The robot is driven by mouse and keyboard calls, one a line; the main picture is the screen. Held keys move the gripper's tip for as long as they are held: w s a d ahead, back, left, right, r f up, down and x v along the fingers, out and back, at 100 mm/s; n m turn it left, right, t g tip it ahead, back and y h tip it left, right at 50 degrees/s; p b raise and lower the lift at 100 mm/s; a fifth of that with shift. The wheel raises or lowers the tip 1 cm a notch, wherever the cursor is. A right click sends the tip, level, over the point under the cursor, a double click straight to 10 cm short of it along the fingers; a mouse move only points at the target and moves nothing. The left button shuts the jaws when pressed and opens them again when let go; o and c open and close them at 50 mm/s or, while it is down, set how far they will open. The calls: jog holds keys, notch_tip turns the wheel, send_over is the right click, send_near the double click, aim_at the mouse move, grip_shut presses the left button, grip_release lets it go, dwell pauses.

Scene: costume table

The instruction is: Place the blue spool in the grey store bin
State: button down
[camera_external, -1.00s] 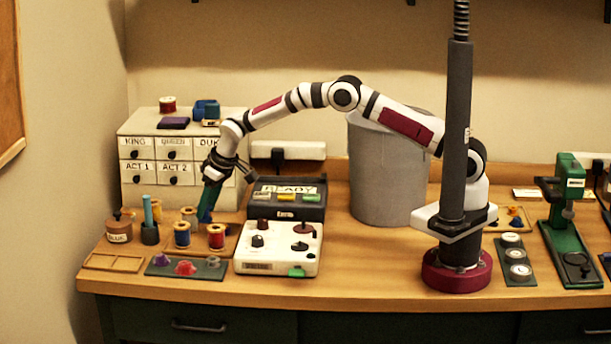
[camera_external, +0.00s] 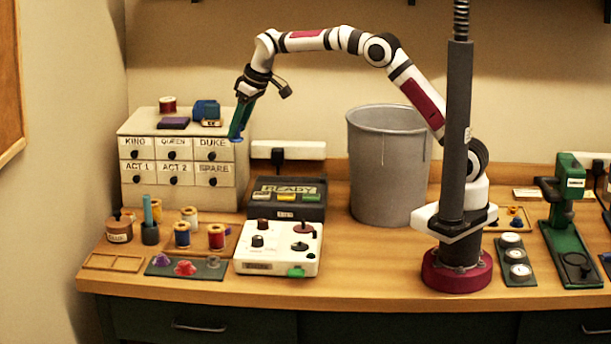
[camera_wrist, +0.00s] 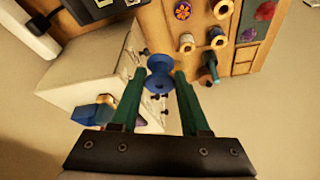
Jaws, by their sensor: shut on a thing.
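My gripper (camera_external: 240,122) is raised in front of the right end of the white drawer cabinet, fingers pointing down. It is shut on a blue spool (camera_wrist: 158,80), which sits between the green fingertips in the wrist view. In the external view only a small blue part of that spool (camera_external: 236,138) shows at the tips. The grey bin (camera_external: 388,170) stands open-topped on the table to the right of my gripper, apart from it. Its inside bottom is hidden.
The drawer cabinet (camera_external: 178,165) carries a red spool (camera_external: 167,104) and small boxes. Spools with blue (camera_external: 182,235) and red thread (camera_external: 216,236) stand in front. A control box (camera_external: 278,248) and a READY box (camera_external: 287,199) lie between cabinet and bin.

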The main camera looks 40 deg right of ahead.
jog(key=shift+m, duration=0.3)
jog(key=r, duration=0.4)
jog(key=d+r, duration=0.1)
jog(key=r, duration=0.1)
jog(key=s+d+f+m+g+h, duration=0.1)
jog(key=s+d+m+h, duration=0.25)
jog(key=d+m, duration=0.65)
jog(key=s+d+m+g+h, duration=0.2)
jog(key=s+d+m+h, duration=0.15)
jog(key=d+m, duration=0.6)
jog(key=s+d+m+g+y, duration=0.4)
jog(key=s+d+m+g, duration=0.2)
jog(key=s+d+m, duration=1.1)
jog(key=m, duration=0.1)
send_near(403, 201)
jog(key=shift+t, duration=0.3)
jog(key=d+f, duration=0.2)
jog(key=f, duration=0.1)
jog(key=d+f, duration=0.1)
jog(key=f, duration=0.3)
jog(key=d+f, duration=0.2)
jog(key=f, duration=0.2)
jog(key=shift+d+f, duration=0.25)
jog(key=shift+d, duration=0.05)
jog(key=shift+f, duration=0.1)
jog(key=shift+c, duration=2)
grip_release()
